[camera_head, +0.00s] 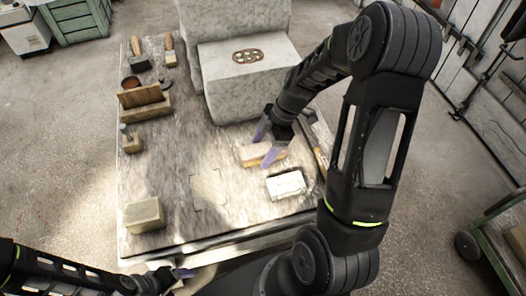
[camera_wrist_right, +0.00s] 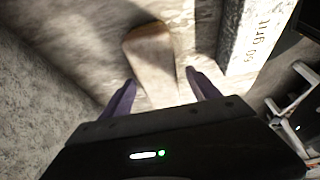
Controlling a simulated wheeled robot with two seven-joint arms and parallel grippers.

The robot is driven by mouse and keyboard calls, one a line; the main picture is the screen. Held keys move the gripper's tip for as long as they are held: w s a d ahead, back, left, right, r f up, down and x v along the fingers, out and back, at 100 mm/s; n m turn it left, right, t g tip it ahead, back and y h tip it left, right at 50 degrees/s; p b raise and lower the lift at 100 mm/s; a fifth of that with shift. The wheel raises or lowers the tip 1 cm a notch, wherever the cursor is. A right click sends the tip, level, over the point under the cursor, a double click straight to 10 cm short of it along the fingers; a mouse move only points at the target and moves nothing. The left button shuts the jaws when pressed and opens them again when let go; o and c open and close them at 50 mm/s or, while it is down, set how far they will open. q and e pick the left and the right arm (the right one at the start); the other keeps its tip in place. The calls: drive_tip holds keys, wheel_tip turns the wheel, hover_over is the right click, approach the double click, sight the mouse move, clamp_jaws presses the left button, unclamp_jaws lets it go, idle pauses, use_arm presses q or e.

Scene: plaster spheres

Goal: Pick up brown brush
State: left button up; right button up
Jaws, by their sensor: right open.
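The brown brush (camera_head: 253,155) lies on the worktable, a low block with a pale brown top, just in front of the stone block. My right gripper (camera_head: 267,143) is open, with its purple fingers over the right end of the brush. In the right wrist view the brush (camera_wrist_right: 152,55) lies lengthwise ahead, between the two open fingers (camera_wrist_right: 160,78). I cannot tell whether the fingers touch it. My left gripper (camera_head: 182,274) is low at the table's front edge, away from the brush; its jaw opening is not clear.
A white lettered box (camera_head: 286,185) lies close to the brush and also shows in the right wrist view (camera_wrist_right: 252,35). Large stone blocks (camera_head: 245,85) stand behind. A beige block (camera_head: 144,215) sits front left. Several tools and a wooden holder (camera_head: 145,103) line the left side. The table's front middle (camera_head: 210,215) is clear.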

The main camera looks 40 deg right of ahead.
drive_tip(key=shift+c, duration=0.4)
clamp_jaws()
idle(0.4)
